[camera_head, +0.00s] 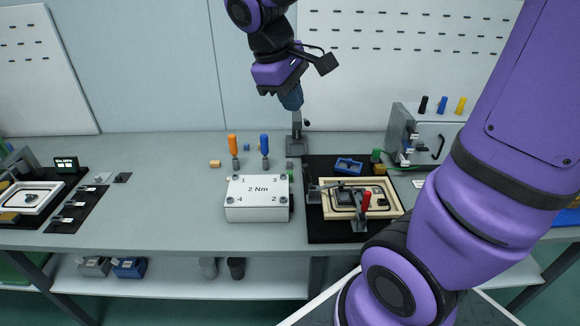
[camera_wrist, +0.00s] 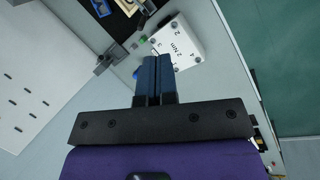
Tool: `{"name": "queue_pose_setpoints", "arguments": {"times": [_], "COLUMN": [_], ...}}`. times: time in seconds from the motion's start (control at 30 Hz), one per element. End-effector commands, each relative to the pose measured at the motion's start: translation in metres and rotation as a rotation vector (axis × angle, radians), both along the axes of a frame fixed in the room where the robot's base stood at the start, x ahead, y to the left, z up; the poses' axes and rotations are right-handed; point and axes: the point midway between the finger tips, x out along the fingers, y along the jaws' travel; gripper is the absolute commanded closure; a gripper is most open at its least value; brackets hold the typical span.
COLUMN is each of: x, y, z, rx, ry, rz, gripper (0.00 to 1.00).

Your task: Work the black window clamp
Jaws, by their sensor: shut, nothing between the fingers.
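A beige window frame (camera_head: 385,199) lies on a black mat (camera_head: 330,232) at the right of the bench. A dark clamp (camera_head: 314,194) stands at its left edge, and a clamp with an upright red handle (camera_head: 366,201) stands at its front. Which part is the black window clamp, and whether it is closed, I cannot tell at this size. My gripper (camera_head: 292,98) hangs high above the back of the bench, up and left of the frame, touching nothing. In the wrist view its blue fingers (camera_wrist: 153,77) are together and empty. The fixture is only partly in the wrist view, at the top edge.
A white "2 Nm" box (camera_head: 257,213) stands left of the mat. Orange (camera_head: 233,146) and blue (camera_head: 264,145) screwdrivers stand behind it. A grey post (camera_head: 297,144) rises below my gripper. A grey control box (camera_head: 425,135) stands back right. The bench left of the white box is mostly clear.

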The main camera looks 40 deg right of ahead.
Motion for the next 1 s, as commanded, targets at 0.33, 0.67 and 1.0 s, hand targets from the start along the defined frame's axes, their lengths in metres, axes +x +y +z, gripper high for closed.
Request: {"name": "queue_pose_setpoints", "arguments": {"times": [0.33, 0.67, 1.0], "x": [0.069, 0.125, 0.167], "y": [-0.003, 0.0, 0.007], "z": [-0.058, -0.132, -0.222], "rx": [-0.171, -0.3, -0.402], "ry": [0.294, 0.55, 0.776], "rz": [0.204, 0.407, 0.606], "gripper": [1.0, 1.0, 1.0]}}
